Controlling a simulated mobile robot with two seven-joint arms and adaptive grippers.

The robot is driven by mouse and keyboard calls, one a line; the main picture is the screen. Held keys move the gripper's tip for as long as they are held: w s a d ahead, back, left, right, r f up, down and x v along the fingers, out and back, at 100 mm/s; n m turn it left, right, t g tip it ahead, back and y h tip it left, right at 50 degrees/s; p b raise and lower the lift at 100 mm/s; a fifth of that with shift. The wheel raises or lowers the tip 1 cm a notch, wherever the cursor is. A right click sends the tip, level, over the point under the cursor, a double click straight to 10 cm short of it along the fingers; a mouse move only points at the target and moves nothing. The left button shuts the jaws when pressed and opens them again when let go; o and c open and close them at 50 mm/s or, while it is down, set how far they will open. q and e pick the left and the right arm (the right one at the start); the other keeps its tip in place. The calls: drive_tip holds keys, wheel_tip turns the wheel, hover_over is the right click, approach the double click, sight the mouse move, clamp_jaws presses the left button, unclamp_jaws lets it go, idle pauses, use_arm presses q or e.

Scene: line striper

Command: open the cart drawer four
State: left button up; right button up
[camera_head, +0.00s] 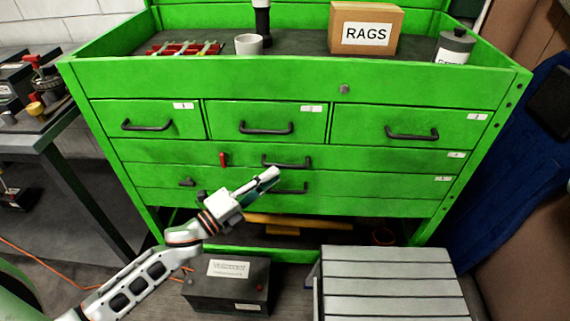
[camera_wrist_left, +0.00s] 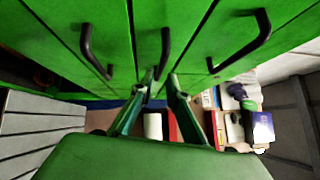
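Drawer four is the wide green drawer (camera_head: 375,158) below the row of three small drawers. It looks shut, flush with the cart front. Its dark bar handle (camera_head: 287,162) is near the middle; I take the middle handle in the left wrist view (camera_wrist_left: 165,48) to be the same one. My left gripper (camera_head: 272,175) is just in front of it, slightly below. In the left wrist view the fingertips (camera_wrist_left: 160,77) are apart, with the near end of that handle showing between them. Contact cannot be told. My right gripper is not in view.
Another wide drawer's handle (camera_head: 291,189) is just below, partly behind my gripper. A red latch (camera_head: 223,159) is left of drawer four's handle. A dark box (camera_head: 228,283) and a grey slatted step (camera_head: 393,283) stand in front. A rags box (camera_head: 365,28) sits on top.

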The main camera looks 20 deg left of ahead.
sight(287, 165)
use_arm(q)
drive_tip(key=shift+x, duration=3.2)
drive_tip(key=shift+s, duration=0.1)
clamp_jaws()
